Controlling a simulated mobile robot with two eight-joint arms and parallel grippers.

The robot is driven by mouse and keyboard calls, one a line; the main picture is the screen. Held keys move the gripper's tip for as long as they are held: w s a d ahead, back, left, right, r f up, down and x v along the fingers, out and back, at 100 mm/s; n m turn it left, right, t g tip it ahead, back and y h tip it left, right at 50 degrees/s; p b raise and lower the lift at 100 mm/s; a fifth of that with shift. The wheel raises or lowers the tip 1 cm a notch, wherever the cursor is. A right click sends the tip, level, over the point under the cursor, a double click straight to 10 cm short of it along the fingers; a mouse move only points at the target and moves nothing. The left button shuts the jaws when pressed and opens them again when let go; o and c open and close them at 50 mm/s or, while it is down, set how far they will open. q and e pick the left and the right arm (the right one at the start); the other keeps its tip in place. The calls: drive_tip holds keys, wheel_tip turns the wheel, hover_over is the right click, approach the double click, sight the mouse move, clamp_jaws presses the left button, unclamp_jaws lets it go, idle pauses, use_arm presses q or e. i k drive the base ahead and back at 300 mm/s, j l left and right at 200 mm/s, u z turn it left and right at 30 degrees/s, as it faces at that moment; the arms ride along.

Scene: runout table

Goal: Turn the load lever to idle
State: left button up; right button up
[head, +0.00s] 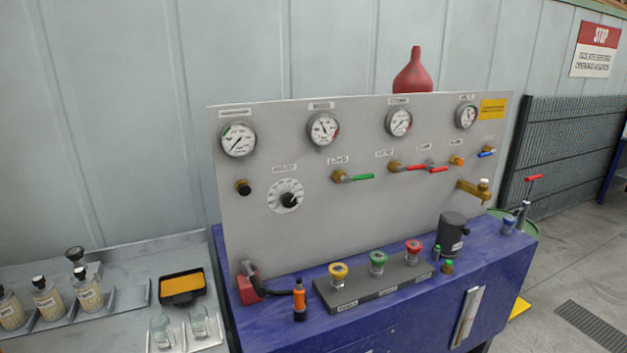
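The grey upright panel (300,240) carries a row of small valves with coloured levers. A brass valve with a green lever (361,177) sits near the middle; the label above it (337,160) seems to read LOAD, though it is small and blurred. The green lever lies roughly level, pointing right. No idle marking is legible. Neither of my grippers shows in the head view.
The panel stands on a blue bench (400,325). A selector dial (288,199) is left of the levers. Space before the levers looks clear.

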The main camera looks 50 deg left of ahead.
sight(343, 179)
drive_tip(key=u, duration=1.55)
